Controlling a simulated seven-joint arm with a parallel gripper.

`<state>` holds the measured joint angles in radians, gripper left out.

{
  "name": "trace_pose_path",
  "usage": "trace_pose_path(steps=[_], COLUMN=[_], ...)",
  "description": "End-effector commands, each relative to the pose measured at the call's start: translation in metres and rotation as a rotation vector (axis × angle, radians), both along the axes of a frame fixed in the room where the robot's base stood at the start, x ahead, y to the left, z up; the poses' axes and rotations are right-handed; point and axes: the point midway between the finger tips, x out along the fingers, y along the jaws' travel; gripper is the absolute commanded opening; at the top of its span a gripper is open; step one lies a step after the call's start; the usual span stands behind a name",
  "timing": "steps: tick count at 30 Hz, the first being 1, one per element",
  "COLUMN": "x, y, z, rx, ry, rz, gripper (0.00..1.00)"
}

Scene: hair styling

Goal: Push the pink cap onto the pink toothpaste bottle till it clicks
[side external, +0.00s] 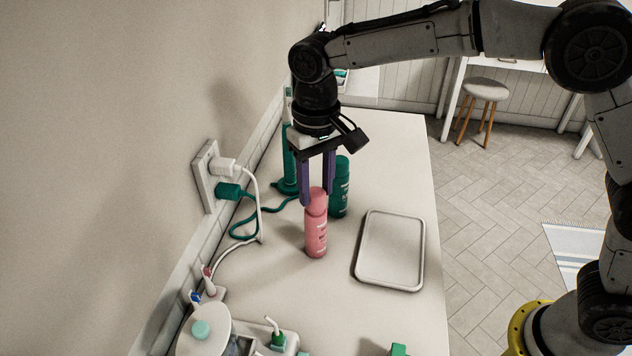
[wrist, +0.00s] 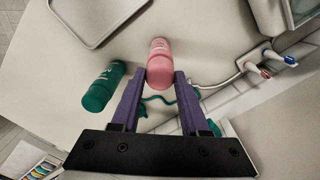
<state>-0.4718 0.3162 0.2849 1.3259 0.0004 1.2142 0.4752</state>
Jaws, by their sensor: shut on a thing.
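The pink toothpaste bottle (side external: 316,238) stands upright on the counter, with white lettering on its side. The pink cap (side external: 317,202) is on top of it, in line with the bottle. I cannot tell whether it is fully seated. My gripper (side external: 318,196) points down from above, its purple fingers shut on the cap from both sides. In the wrist view the cap (wrist: 160,73) is between the fingertips (wrist: 160,78), and the bottle (wrist: 159,48) shows beyond it.
A green bottle (side external: 339,190) stands close behind the pink one. An empty white tray (side external: 391,252) lies to the right. A green toothbrush stand (side external: 288,165), cords and a wall outlet (side external: 207,178) are at left. White holders (side external: 205,330) stand in front.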

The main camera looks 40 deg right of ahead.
Motion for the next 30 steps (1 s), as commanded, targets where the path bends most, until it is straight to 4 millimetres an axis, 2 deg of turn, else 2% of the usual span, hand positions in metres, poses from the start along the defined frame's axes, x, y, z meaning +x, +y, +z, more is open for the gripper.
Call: trace_pose_path(steps=[30], x=[-0.0001], y=[-0.0001], z=[-0.0073], rx=[0.0], ry=[0.001], rz=[0.0], gripper=[0.0])
